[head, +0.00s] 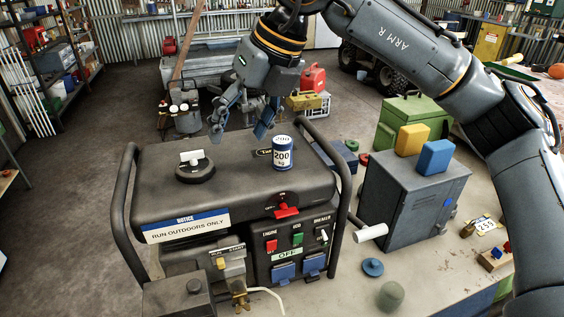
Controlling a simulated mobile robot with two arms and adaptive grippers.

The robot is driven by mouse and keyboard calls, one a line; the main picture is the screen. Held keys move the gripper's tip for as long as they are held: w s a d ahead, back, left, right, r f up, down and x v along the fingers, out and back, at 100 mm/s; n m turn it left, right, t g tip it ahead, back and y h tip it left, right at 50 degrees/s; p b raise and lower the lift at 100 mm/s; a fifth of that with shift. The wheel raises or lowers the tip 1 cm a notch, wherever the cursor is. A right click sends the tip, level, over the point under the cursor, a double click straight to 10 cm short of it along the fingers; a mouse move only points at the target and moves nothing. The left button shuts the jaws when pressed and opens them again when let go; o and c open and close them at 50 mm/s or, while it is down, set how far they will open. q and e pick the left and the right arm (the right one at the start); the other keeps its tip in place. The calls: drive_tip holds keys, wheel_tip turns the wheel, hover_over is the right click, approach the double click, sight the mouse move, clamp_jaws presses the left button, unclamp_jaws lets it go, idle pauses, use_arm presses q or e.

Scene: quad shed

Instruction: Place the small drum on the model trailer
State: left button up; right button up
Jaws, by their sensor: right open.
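The small drum (282,155), blue and white and marked 200 kg, stands upright on the black top of the generator (240,208). My right gripper (241,122) hangs from above, behind and left of the drum, with its fingers spread and nothing between them. The fingers are apart from the drum. I cannot tell for sure which thing is the model trailer. A grey trailer (200,66) stands on the floor at the back, partly behind my right gripper. A small wooden piece with red and blue parts (497,256) lies at the right bench edge. My left gripper is not in view.
A black filler cap (195,168) and a tubular frame (120,215) stick up around the generator top. To the right stand a grey box (405,200) with yellow and blue blocks (434,157) on it and a green box (410,120). The bench front has some free room.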

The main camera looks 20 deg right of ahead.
sight(283, 139)
drive_tip(key=d+r+m+t+h, duration=0.2)
drive_tip(key=d+r+h, duration=0.25)
drive_tip(key=d, duration=0.45)
drive_tip(key=shift+y, duration=0.45)
drive_tip(key=x, duration=0.4)
drive_tip(key=p+x, duration=0.1)
drive_tip(key=x, duration=0.3)
drive_tip(key=shift+w+a+r, duration=0.2)
drive_tip(key=shift+w+r, duration=0.05)
drive_tip(key=shift+w, duration=0.1)
drive_tip(key=p+x, duration=0.2)
drive_tip(key=x, duration=0.2)
drive_tip(key=shift+f+p, duration=0.3)
drive_tip(key=shift+f, duration=0.05)
drive_tip(key=shift+w+f, duration=0.15)
drive_tip(key=shift+f, duration=0.3)
clamp_jaws()
